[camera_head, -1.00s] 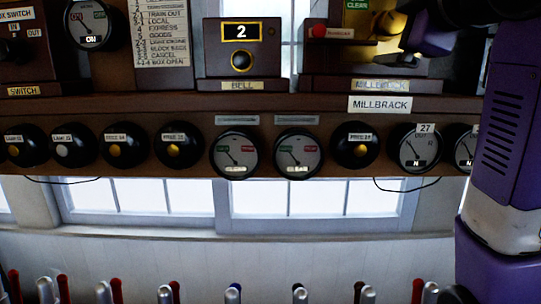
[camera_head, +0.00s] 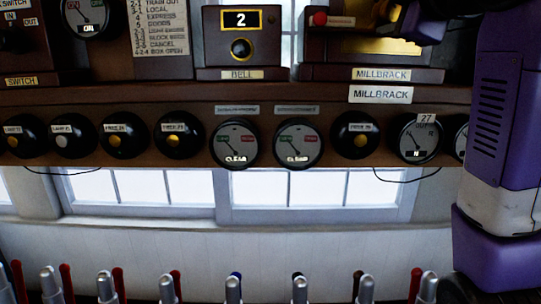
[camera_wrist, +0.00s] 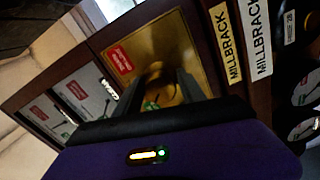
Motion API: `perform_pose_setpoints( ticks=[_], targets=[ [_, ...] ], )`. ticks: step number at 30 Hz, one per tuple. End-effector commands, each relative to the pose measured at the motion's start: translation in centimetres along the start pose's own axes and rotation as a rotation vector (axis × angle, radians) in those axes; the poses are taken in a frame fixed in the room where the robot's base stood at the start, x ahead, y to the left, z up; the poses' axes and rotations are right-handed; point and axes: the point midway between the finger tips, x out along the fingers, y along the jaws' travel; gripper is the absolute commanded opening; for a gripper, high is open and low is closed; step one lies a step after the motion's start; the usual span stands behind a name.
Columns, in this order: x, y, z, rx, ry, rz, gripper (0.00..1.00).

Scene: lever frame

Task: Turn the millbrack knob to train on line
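The Millbrack instrument, a dark wooden case with a brass front (camera_head: 376,46), stands on the shelf at the upper right of the head view, cut off by the top edge. Its brass front also fills the middle of the wrist view (camera_wrist: 195,45). The brass knob (camera_wrist: 162,92) shows there between the two dark fingers of my gripper (camera_wrist: 160,82). The fingers are apart, one on each side of the knob; whether they touch it is hard to see. In the head view my gripper (camera_head: 408,12) is at the top edge, over the knob area.
A red button (camera_head: 319,19) is at the case's upper left. The bell box (camera_head: 241,45) stands left of the case. Round dials and black plungers line the panel below the shelf. Several levers stand along the bottom. My purple arm covers the right side.

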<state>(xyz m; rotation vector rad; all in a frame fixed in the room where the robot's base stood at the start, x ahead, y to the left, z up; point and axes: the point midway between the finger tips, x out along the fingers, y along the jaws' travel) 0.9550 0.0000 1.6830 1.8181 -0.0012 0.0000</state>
Motion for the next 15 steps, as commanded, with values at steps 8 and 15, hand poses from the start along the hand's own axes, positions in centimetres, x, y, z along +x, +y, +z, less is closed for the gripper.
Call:
perform_pose_setpoints(
  ticks=[8,15],
  targets=[
    [-0.01,-0.04,-0.05,0.000,0.001,-0.001,0.07],
    [0.00,-0.10,-0.17,0.087,0.003,-0.002,0.07]
  ],
)
